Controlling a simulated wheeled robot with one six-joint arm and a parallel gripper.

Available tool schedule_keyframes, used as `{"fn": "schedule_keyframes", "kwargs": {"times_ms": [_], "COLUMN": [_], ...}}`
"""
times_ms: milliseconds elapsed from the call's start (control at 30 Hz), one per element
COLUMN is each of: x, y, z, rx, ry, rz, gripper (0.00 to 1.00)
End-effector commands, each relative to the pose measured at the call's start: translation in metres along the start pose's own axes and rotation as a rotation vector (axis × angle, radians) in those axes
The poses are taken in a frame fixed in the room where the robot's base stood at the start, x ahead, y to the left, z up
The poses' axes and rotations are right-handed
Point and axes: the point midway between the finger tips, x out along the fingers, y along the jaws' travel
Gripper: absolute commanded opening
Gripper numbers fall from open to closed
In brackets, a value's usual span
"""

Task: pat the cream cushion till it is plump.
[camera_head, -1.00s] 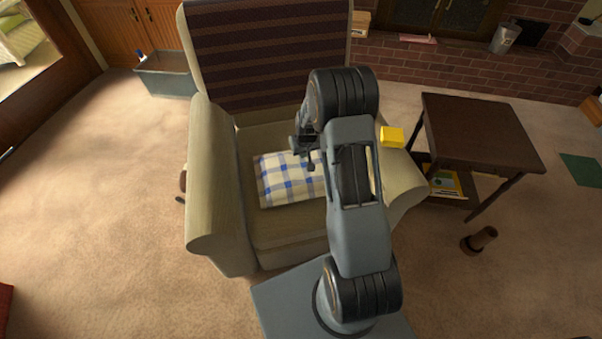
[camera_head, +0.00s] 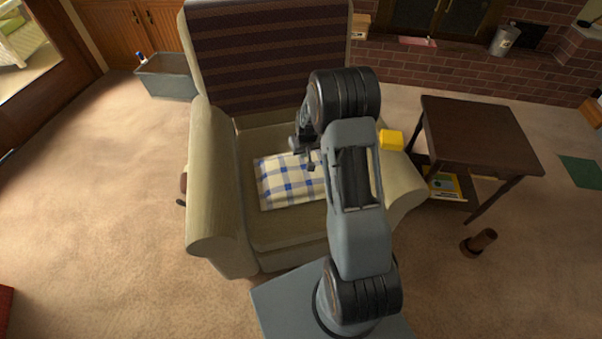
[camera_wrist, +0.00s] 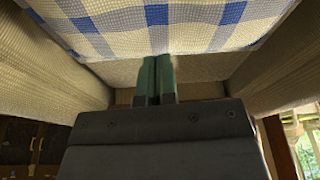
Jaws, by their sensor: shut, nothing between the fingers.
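The cream cushion (camera_head: 282,185) with blue checks lies on the seat of the beige armchair (camera_head: 216,200). My arm hides its right side in the head view. My gripper (camera_head: 311,163) is over the cushion's upper right part, pointing down. In the wrist view, the cushion (camera_wrist: 190,28) fills the top, and my gripper's green fingertips (camera_wrist: 157,62) are together and empty at its edge. I cannot tell whether they touch the cloth.
A yellow block (camera_head: 391,140) sits on the chair's right arm. A dark side table (camera_head: 478,135) stands to the right, with a brown cylinder (camera_head: 478,242) on the floor before it. A grey bin (camera_head: 166,77) stands behind left. The carpet at left is clear.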

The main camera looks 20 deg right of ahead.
Motion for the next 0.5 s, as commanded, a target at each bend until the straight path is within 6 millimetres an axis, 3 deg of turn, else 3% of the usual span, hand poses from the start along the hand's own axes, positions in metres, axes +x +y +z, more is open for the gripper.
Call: {"fn": "schedule_keyframes", "kwargs": {"times_ms": [500], "x": [-0.0023], "y": [0.0000], "z": [-0.0002], "rx": [0.000], "ry": [-0.002], "rz": [0.000], "gripper": [0.00]}}
